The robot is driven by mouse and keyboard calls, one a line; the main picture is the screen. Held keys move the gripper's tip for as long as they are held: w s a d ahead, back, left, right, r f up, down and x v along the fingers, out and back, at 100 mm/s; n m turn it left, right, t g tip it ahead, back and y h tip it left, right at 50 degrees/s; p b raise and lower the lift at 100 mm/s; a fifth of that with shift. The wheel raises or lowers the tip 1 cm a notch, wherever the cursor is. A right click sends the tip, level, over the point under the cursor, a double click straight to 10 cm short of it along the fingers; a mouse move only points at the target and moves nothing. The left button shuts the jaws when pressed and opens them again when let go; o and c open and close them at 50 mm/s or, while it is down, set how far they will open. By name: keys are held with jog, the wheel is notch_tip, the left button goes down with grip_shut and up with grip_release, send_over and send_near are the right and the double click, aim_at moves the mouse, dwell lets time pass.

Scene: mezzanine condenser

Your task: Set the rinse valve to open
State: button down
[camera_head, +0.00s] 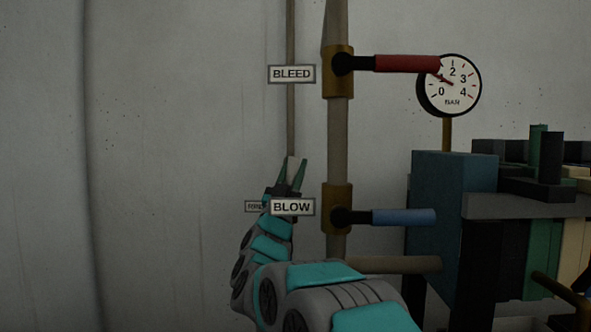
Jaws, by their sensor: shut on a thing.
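My gripper (290,172) is left of the thick pipe, its green fingers pointing up. It is shut on a pale, short upright piece (291,164), which appears to be the handle of the rinse valve. This piece stands in line with a thin vertical pipe (291,120). A small label (254,207), partly hidden and too small to read surely, is beside my wrist. The valve body is hidden behind my gripper and the BLOW label.
Above are the BLEED label (292,74), a red lever (407,64) and a gauge (452,86). A blue block (450,200) with dark parts stands right. The left wall is clear.

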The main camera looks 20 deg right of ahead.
aim_at(289, 183)
jog(key=c, duration=0.6)
grip_release()
jog(key=b+v, duration=0.1)
jog(key=v, duration=0.6)
jog(key=shift+s+a+f, duration=0.2)
jog(key=shift+s+f, duration=0.05)
